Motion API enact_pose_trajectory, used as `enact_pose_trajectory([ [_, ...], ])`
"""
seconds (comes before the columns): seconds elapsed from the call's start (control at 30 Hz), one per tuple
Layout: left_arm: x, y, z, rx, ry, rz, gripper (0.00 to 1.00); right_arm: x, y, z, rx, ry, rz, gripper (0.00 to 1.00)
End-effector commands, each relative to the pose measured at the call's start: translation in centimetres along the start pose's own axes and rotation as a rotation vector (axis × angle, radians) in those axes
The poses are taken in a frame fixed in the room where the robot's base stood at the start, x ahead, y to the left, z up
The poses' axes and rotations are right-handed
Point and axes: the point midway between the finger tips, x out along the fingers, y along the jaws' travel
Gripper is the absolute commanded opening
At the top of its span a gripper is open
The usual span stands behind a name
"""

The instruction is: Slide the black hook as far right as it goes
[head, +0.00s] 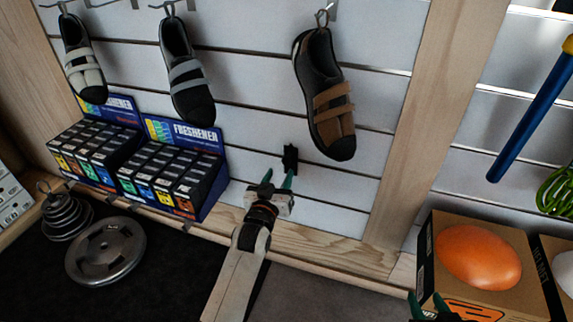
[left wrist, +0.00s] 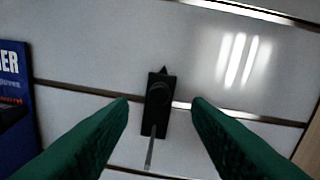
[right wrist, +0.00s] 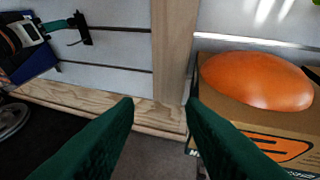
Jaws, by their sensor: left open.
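The black hook (head: 290,158) sits in a slot of the white slatwall, below the brown-strapped shoe. In the left wrist view the hook (left wrist: 158,100) shows a dark plate with a thin rod pointing toward me. My left gripper (head: 275,181) is open in front of the hook; its green fingers (left wrist: 160,102) stand to either side of it, with gaps and no visible contact. My right gripper (head: 428,302) is at the bottom right of the head view, before the box with the orange hold. Its fingers (right wrist: 160,102) are apart and empty. The hook also shows in the right wrist view (right wrist: 80,28).
A wooden post (head: 408,140) bounds the slatwall on the right; bare wall lies between it and the hook. Freshener boxes (head: 180,165) stand to the left. Shoes (head: 325,95) hang above. A box with an orange hold (head: 478,256) stands at right.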

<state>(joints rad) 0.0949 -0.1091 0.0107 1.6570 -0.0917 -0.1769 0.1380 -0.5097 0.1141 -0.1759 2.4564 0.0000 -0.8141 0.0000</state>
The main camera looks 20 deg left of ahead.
Motion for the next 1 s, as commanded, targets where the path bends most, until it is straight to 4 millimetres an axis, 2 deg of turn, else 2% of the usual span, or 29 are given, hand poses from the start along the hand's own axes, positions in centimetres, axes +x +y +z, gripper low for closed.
enact_pose_trajectory([
  [0.03, 1.1, 0.0, -0.2, 0.000, -0.001, 0.000, 0.45, 0.4, 0.2, 0.8, 0.000, -0.064, 0.004, 0.36],
  [0.2, 4.1, 0.1, -0.3, 0.001, 0.001, 0.000, 0.45, 0.4, 0.7, 4.2, 0.001, -0.274, 0.016, 0.36],
  [0.43, 6.7, 0.1, -0.2, 0.001, 0.002, 0.001, 0.45, -0.4, 1.2, 7.4, 0.004, -0.480, 0.029, 0.36],
  [0.6, 7.5, 0.1, -0.1, 0.001, 0.002, 0.000, 0.45, -0.8, 1.3, 8.4, 0.006, -0.544, 0.032, 0.36],
  [0.87, 7.5, 0.1, -0.1, 0.001, 0.003, 0.001, 0.45, -0.9, 1.3, 8.6, 0.006, -0.553, 0.033, 0.36],
  [0.9, 7.5, 0.1, -0.1, 0.001, 0.003, 0.000, 0.43, -0.9, 1.3, 8.6, 0.006, -0.553, 0.033, 0.36],
  [1.0, 7.5, 0.1, -0.1, 0.001, 0.003, 0.000, 0.27, -0.9, 1.3, 8.6, 0.006, -0.552, 0.033, 0.36],
])
